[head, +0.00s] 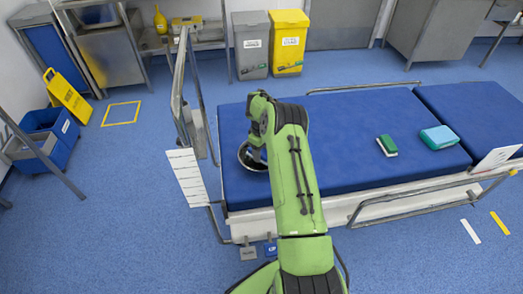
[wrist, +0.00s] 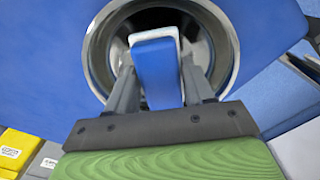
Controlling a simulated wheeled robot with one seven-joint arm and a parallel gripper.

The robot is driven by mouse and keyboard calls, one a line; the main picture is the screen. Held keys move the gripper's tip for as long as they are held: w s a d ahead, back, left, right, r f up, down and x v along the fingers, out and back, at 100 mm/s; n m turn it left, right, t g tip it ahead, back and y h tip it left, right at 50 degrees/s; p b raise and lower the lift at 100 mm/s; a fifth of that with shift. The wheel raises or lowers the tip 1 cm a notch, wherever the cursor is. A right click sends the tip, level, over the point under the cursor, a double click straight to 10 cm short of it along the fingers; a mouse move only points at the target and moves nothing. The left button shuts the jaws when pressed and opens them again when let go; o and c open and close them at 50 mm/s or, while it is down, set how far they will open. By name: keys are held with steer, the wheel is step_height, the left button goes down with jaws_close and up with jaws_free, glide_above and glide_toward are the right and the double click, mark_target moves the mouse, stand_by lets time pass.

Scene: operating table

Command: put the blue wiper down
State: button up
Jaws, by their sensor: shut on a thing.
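My gripper (wrist: 158,82) is shut on the blue wiper (wrist: 154,62), a small block with a blue face and a white edge. In the wrist view the wiper is in front of the opening of a round metal bowl (wrist: 222,50). I cannot tell whether the wiper is inside the bowl or above it, or whether it touches it. In the head view the bowl (head: 244,158) sits on the left part of the blue operating table (head: 335,120), partly hidden by my arm. The wiper is hidden there.
A green-and-white wiper (head: 387,145) and a teal block (head: 439,137) lie on the table's right part. Metal rails (head: 415,195) run along its near side, and an upright frame (head: 181,100) stands at its left end. The table's middle is clear.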

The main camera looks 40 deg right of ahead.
mark_target(262, 151)
steer(key=o, duration=1.1)
step_height(262, 151, up, 7)
steer(key=p, duration=0.4)
steer(key=shift+r+p, duration=0.1)
steer(key=shift+p, duration=0.2)
